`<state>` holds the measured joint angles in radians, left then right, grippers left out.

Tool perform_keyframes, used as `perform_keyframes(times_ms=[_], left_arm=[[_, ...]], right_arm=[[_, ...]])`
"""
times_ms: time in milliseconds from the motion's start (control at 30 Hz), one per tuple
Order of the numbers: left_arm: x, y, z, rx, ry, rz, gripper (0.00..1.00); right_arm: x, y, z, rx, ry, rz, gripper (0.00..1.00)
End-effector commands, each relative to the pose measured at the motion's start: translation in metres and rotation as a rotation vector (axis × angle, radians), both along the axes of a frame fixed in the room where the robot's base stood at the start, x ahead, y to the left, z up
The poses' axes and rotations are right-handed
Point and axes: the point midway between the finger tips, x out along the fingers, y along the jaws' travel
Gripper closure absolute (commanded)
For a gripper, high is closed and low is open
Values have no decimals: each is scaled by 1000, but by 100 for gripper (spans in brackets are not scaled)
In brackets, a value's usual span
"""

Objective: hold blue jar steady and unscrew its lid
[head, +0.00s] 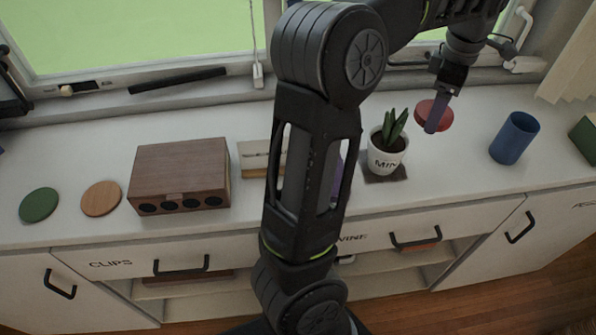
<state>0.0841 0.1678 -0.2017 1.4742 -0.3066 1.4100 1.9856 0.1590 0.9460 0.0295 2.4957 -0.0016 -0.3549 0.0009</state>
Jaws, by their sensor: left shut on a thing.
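A blue jar (511,142) stands upright on the white counter at the right, its top open and its inside showing. My left gripper (436,117) reaches over from above, left of the jar and apart from it. It is shut on a red round lid (425,109), which is partly covered by a finger. The lid appears above the counter, behind and right of the potted plant. My right gripper is not in view.
A potted plant (385,158) stands on a dark mat left of the jar. A wooden box (178,172), a green disc (39,205) and an orange-brown disc (101,198) lie at the left. A green box (586,135) is at the right edge. The window is behind.

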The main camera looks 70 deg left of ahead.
Motion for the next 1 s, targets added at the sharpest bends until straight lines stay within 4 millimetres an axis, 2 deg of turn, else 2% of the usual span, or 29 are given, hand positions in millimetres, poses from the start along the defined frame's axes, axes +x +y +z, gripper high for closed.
perform_keyframes(times_ms=[267, 433, 667, 1000], left_arm=[[0, 0, -4, 0, 1, 0, 73], [-1, 0, -30, -1, 4, 1, 73], [0, 0, -61, 0, 2, 0, 73], [0, 0, -65, 0, 1, 0, 73]], right_arm=[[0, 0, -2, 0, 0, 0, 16], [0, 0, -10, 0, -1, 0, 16], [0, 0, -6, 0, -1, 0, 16], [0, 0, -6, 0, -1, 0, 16]])
